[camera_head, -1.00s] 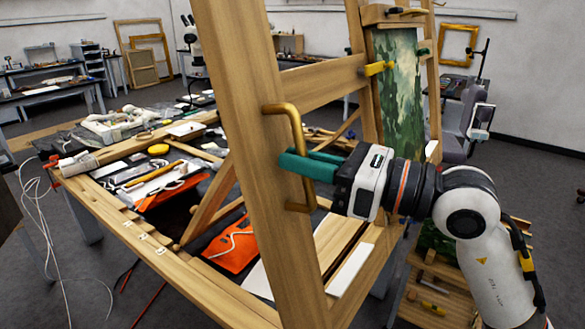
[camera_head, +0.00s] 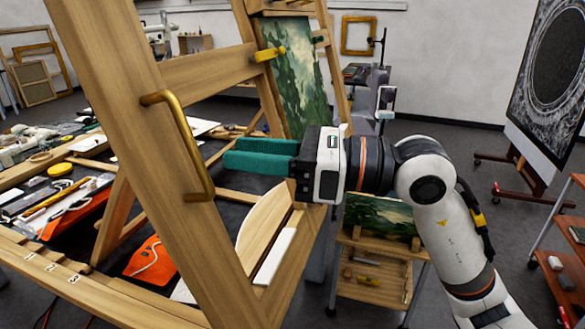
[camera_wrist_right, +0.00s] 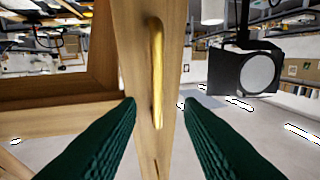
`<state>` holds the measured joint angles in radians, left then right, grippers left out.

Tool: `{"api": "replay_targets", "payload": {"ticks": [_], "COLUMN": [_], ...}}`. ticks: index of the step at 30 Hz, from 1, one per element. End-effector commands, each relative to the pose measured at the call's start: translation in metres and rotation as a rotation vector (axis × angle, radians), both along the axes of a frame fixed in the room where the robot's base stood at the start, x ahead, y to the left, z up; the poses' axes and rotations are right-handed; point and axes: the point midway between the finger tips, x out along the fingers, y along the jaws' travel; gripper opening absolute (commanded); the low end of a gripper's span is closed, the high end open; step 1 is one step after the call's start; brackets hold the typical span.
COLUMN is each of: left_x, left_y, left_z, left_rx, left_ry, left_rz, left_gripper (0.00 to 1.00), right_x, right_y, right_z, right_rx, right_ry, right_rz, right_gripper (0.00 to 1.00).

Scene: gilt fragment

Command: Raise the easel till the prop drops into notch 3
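The wooden easel frame (camera_head: 120,130) leans across the head view, with a brass handle (camera_head: 203,160) on its near upright. My right gripper (camera_head: 229,154), with green fingers, is open and empty just right of the handle, apart from it. In the right wrist view the handle (camera_wrist_right: 157,75) stands ahead, between the two spread fingertips (camera_wrist_right: 160,103). A slanted wooden prop (camera_head: 118,215) comes down behind the upright towards the base rail (camera_head: 110,303). Small marks 1, 2 and 3 (camera_head: 72,280) are on that rail. I cannot tell which notch the prop's foot is in. My left gripper is out of view.
A green landscape painting (camera_head: 298,80) is on the easel, with a yellow clamp (camera_head: 269,54) beside it. A tool-covered bench (camera_head: 40,180) lies at left. A wooden trolley (camera_head: 375,280) stands below my right arm. A dark round-patterned panel (camera_head: 550,80) stands at far right.

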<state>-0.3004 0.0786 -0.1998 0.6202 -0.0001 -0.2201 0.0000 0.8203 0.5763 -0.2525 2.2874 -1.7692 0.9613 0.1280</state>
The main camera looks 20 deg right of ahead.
Motion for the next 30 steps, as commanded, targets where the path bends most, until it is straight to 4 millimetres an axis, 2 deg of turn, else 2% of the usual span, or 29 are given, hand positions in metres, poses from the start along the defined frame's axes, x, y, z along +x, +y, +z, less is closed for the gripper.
{"api": "replay_targets", "payload": {"ticks": [1, 3, 10, 26, 30], "left_x": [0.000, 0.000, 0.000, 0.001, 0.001], "left_y": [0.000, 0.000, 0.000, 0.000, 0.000], "left_z": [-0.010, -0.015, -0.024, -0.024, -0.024], "left_rx": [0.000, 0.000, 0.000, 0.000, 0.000], "left_ry": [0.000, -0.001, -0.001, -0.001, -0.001], "left_rz": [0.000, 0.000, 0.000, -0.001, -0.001], "left_gripper": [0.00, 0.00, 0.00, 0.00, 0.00], "right_x": [-0.004, -0.010, -0.022, -0.025, -0.032], "right_y": [-0.011, -0.024, -0.049, -0.052, -0.044], "right_z": [-0.006, -0.006, -0.005, -0.003, -0.003], "right_rx": [-0.001, -0.002, -0.001, 0.004, 0.126], "right_ry": [0.000, -0.001, 0.001, 0.003, 0.047], "right_rz": [-0.005, -0.006, -0.002, 0.003, 0.080], "right_gripper": [0.33, 0.33, 0.33, 0.33, 0.33]}}
